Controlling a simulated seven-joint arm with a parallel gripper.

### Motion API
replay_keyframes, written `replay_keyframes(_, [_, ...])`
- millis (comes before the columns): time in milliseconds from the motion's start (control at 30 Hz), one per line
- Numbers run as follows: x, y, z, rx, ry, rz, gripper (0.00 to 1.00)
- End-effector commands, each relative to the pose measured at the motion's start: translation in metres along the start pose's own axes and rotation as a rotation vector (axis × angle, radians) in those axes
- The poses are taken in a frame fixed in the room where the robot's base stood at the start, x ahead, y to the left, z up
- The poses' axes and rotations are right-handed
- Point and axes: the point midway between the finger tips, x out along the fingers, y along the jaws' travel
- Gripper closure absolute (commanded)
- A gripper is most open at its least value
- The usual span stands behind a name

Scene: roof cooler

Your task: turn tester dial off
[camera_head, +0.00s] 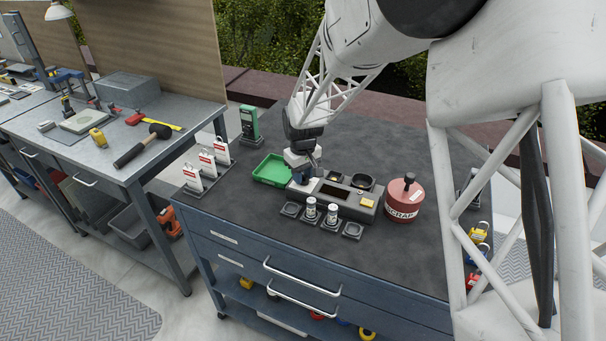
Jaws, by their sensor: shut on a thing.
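A grey tester unit (362,210) with a dark window on top sits on the dark mat of the blue workbench. My gripper (302,180) reaches down from above at the left end of this unit. Its jaws are shut on the tester dial there, which the fingers and wrist hide. I cannot tell which way the dial points.
A green tray (271,169) lies close left of my gripper. A red scrap can (404,201) stands right, a green meter (248,122) back left. White tagged stands (207,163) are at left.

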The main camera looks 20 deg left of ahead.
Motion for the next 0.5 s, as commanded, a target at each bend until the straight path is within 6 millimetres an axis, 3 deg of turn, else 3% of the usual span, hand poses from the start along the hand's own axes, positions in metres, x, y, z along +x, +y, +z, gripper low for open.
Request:
replay_keyframes(433, [-0.0006, 0.0002, 0.0, -0.019, 0.0, 0.0, 0.93])
replay_keyframes(467, [-0.0006, 0.0002, 0.0, -0.019, 0.0, 0.0, 0.68])
replay_keyframes(500, [-0.0006, 0.0002, 0.0, -0.019, 0.0, 0.0, 0.61])
